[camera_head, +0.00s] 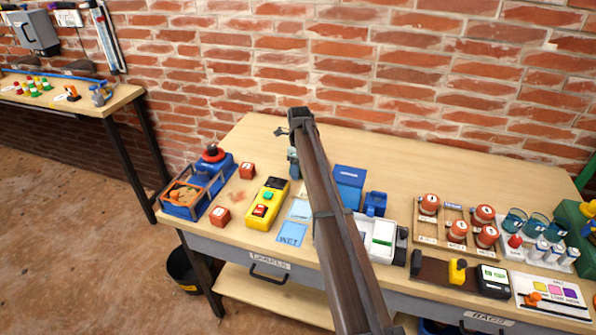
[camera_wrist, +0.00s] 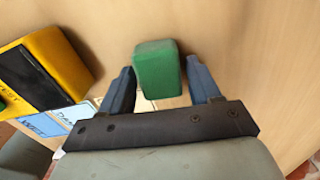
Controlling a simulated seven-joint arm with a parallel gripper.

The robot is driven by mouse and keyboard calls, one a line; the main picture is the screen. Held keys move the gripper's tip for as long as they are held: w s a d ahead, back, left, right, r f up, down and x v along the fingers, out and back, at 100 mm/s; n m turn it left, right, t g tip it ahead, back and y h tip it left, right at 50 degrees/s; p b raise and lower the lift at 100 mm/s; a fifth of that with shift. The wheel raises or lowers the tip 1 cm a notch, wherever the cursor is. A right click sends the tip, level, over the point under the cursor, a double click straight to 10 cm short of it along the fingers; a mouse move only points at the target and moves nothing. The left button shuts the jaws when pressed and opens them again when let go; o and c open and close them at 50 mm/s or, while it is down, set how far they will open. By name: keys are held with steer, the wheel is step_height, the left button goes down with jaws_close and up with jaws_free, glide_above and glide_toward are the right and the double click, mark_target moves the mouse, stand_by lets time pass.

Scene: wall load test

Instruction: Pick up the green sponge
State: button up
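The green sponge (camera_wrist: 158,70) is a small green block on the wooden tabletop, seen in the wrist view between the two blue fingers of my gripper (camera_wrist: 160,68). The fingers stand apart, one on each side of it, with a gap showing on the right and a narrower one on the left. My gripper is open. In the head view my arm crosses the middle of the table and hides the sponge; only a bit of my gripper (camera_head: 294,167) shows there.
A yellow box with buttons (camera_head: 267,203) lies left of my gripper, near light blue labelled cards (camera_head: 292,233). A blue box (camera_head: 348,186) and a white tray (camera_head: 395,249) stand to the right. The table's back strip is clear.

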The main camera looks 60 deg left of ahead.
steer(key=c, duration=0.7)
step_height(320, 180, up, 10)
steer(key=shift+r, duration=0.1)
steer(key=o, duration=0.5)
steer(key=c, duration=0.4)
steer(key=s+n, duration=0.6)
steer(key=s+a+f+n, duration=0.1)
steer(key=s+n, duration=0.5)
steer(key=s, duration=0.1)
steer(key=s+f+n, duration=0.1)
steer(key=s+n, duration=0.5)
steer(key=s, duration=0.1)
steer(key=shift+s+a+f, duration=0.15)
steer(key=shift+s+a, duration=0.05)
steer(key=shift+a, duration=0.1)
steer(key=shift+c, duration=0.2)
